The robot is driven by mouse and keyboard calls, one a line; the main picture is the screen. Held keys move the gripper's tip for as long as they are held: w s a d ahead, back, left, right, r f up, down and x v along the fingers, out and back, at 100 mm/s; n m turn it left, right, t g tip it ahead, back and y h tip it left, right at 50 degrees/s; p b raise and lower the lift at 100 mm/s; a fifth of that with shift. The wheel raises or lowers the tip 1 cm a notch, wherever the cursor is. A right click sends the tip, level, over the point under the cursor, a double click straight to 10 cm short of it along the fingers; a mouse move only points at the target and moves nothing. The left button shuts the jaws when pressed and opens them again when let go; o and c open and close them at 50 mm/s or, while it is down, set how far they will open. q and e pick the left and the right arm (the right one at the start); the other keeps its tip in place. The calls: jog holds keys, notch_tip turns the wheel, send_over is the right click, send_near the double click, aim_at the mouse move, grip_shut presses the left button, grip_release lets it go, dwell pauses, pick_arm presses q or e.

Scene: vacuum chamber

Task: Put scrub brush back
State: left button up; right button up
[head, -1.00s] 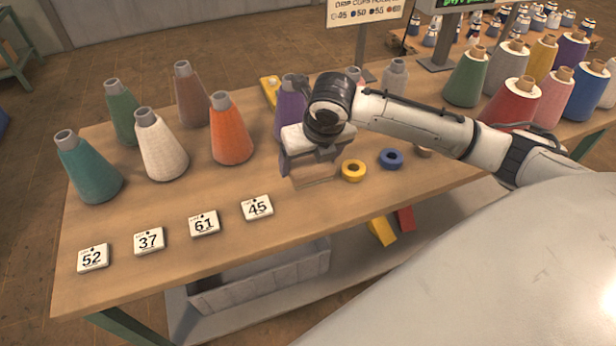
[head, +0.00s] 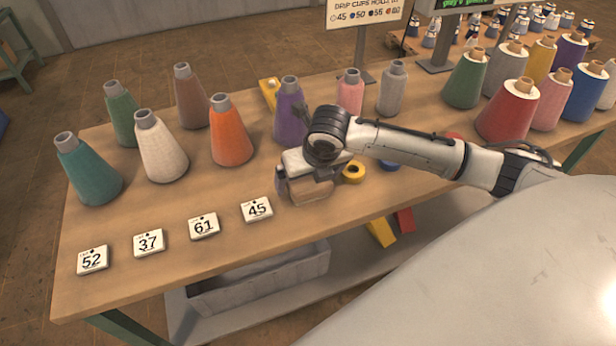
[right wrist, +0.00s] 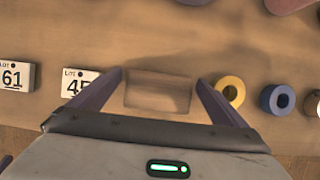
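The scrub brush appears as a plain wooden block (right wrist: 158,92) between my right gripper's fingers in the right wrist view; no bristles show. In the head view its wooden side (head: 313,190) shows low under the gripper, at or just above the table top. My right gripper (head: 308,185) points down, right of the card marked 45 and left of the yellow ring. In the right wrist view its two fingers (right wrist: 160,80) stand close along the block's ends and look shut on it. Whether the block touches the table is hard to tell. My left gripper is not in view.
The yellow ring (head: 353,172) and blue ring (head: 390,163) lie close right of the gripper. The 45 card (head: 257,209) lies close left. The purple cone (head: 290,115) and orange cone (head: 231,135) stand behind. The wooden table's (head: 215,255) front strip is clear.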

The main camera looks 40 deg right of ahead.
jog(key=v, duration=1.2)
jog(key=shift+a, duration=0.1)
